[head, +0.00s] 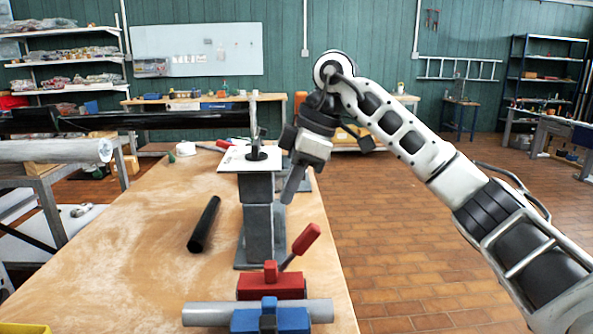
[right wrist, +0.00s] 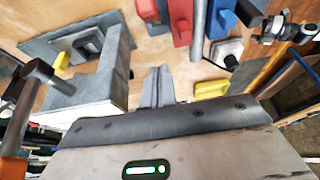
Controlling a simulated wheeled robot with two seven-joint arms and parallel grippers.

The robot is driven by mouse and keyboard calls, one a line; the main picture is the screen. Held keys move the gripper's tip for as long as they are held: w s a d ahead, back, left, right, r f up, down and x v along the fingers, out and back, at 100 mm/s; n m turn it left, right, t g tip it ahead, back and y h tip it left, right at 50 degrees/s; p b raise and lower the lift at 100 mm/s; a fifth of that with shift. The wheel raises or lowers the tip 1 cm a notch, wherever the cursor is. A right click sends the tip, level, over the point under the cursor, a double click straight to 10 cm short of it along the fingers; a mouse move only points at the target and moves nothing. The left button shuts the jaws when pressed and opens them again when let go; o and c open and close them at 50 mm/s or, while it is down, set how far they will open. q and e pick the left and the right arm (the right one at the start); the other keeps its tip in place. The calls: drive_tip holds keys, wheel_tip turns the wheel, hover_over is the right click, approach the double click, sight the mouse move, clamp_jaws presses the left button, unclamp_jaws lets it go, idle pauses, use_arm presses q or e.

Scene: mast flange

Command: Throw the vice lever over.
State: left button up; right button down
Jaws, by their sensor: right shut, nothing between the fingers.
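A red vice block (head: 271,284) and a blue vice block (head: 270,318) stand at the table's front right, with a grey round bar (head: 207,313) lying across them. A lever with a red handle (head: 306,239) rises from the red block and leans up to the right. My right gripper (head: 292,190) is above and beyond the lever, beside the grey stand, pointing down. Its fingers are shut, empty and apart from the lever. In the right wrist view, the shut fingers (right wrist: 158,86) are at centre, with the red block (right wrist: 181,22) and blue block (right wrist: 221,18) beyond. My left gripper is out of view.
A grey stand (head: 258,232) with a white plate (head: 250,158) on top rises close to my right gripper. A black tube (head: 204,224) lies on the wooden table (head: 130,240). Open brick floor (head: 400,250) lies to the right.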

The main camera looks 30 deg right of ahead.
sight(299, 238)
drive_tip(key=f, duration=0.6)
drive_tip(key=shift+s+d, duration=0.15)
drive_tip(key=shift+d, duration=0.25)
drive_tip(key=shift+s+d+f, duration=0.15)
drive_tip(key=shift+d+f, duration=0.1)
drive_tip(key=shift+d, duration=0.05)
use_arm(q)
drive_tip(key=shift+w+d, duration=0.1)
